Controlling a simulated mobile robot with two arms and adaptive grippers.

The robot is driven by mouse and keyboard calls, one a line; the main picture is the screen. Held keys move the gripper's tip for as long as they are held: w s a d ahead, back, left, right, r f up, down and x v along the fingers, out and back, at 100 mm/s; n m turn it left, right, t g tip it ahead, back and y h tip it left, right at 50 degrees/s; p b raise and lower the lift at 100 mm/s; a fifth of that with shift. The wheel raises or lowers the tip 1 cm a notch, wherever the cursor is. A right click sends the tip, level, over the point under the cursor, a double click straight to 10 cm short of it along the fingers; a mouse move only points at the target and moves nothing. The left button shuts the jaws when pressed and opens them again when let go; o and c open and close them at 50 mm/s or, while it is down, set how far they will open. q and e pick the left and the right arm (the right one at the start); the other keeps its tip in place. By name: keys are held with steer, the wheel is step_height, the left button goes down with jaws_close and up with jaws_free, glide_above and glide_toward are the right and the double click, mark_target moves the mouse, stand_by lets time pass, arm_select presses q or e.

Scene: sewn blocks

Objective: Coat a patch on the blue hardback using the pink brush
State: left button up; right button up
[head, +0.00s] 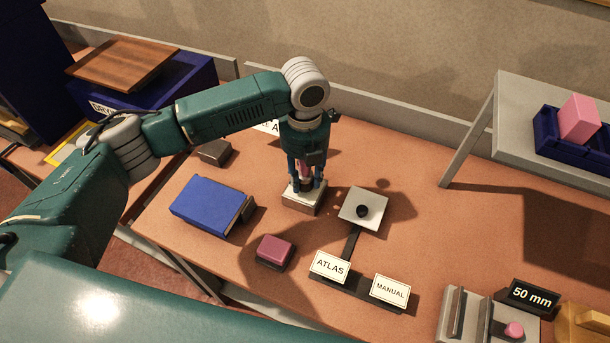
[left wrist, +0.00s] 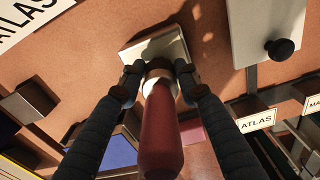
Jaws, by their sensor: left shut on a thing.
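The blue hardback (head: 207,204) lies flat on the brown table, left of my left gripper. A part of its blue cover shows in the left wrist view (left wrist: 118,152). My left gripper (head: 306,184) points down over a small white-topped block (head: 301,203). It is shut on the pink brush, whose dark pink handle (left wrist: 161,130) runs between the fingers in the left wrist view. The brush's lower end is at the white block; whether it touches or sits in it I cannot tell. The bristles are hidden. My right gripper is not in view.
A white plate with a black knob (head: 375,203) stands just right of the gripper. A pink block (head: 275,249) and cards reading ATLAS (head: 330,266) and MANUAL (head: 390,290) are nearer. A small dark block (head: 215,152) lies behind the book. The table's right middle is clear.

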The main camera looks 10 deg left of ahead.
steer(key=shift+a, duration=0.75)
arm_select(q)
steer(key=shift+f, duration=0.2)
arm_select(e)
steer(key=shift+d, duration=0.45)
arm_select(q)
steer(key=shift+f, duration=0.3)
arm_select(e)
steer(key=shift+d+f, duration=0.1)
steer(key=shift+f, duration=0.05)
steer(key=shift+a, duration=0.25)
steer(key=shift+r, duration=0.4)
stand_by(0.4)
arm_select(q)
steer(key=shift+s+f, duration=0.1)
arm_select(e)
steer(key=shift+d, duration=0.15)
